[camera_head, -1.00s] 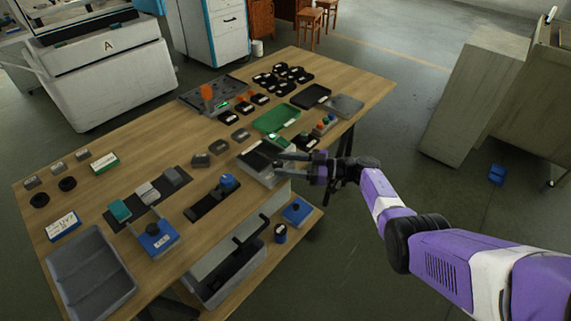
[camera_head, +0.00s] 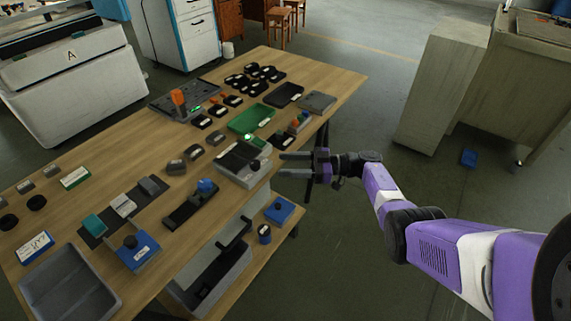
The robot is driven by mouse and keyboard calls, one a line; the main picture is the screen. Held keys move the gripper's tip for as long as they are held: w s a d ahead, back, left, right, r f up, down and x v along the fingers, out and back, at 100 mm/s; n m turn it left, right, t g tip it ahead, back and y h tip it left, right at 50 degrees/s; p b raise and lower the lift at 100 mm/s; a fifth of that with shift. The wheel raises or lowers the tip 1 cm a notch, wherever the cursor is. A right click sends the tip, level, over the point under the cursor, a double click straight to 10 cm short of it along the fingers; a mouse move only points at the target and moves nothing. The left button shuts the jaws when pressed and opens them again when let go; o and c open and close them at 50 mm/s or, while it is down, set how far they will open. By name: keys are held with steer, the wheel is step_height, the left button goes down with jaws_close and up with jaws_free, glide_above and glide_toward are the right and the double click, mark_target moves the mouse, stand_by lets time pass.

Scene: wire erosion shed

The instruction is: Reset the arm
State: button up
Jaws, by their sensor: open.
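My gripper (camera_head: 284,165) is at the end of my purple and white arm, right of the wooden table (camera_head: 322,97). Its two dark fingers are apart and point left, with nothing between them. The fingertips are close to the right edge of a grey device (camera_head: 236,176) with a dark top and a small green light. I cannot tell whether they touch it; a small gap seems to show.
The table holds a green tray (camera_head: 250,118), several black pieces, a grey bin (camera_head: 68,290) and a blue box (camera_head: 137,252). A lower shelf carries a blue block (camera_head: 279,210). Grey cabinets (camera_head: 447,88) stand at the right.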

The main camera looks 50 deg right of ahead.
stand_by(0.4)
steer(key=w+d+r+t+h, duration=0.45)
steer(key=r+t+h, duration=0.2)
steer(key=r, duration=0.35)
steer(key=s+a+m+g+h, duration=0.1)
steer(key=s+a+m+h, duration=0.45)
steer(key=s+a, duration=0.35)
steer(key=s+a+m+g+h, duration=0.1)
steer(key=s+a+m+h, duration=0.3)
steer(key=s+a+h, duration=0.55)
steer(key=s+a+n+g+y, duration=0.2)
steer(key=s+a+g+y, duration=0.2)
steer(key=s+a+y, duration=0.7)
steer(key=s+a, duration=0.5)
steer(key=s, duration=0.3)
steer(key=shift+a+r, duration=0.4)
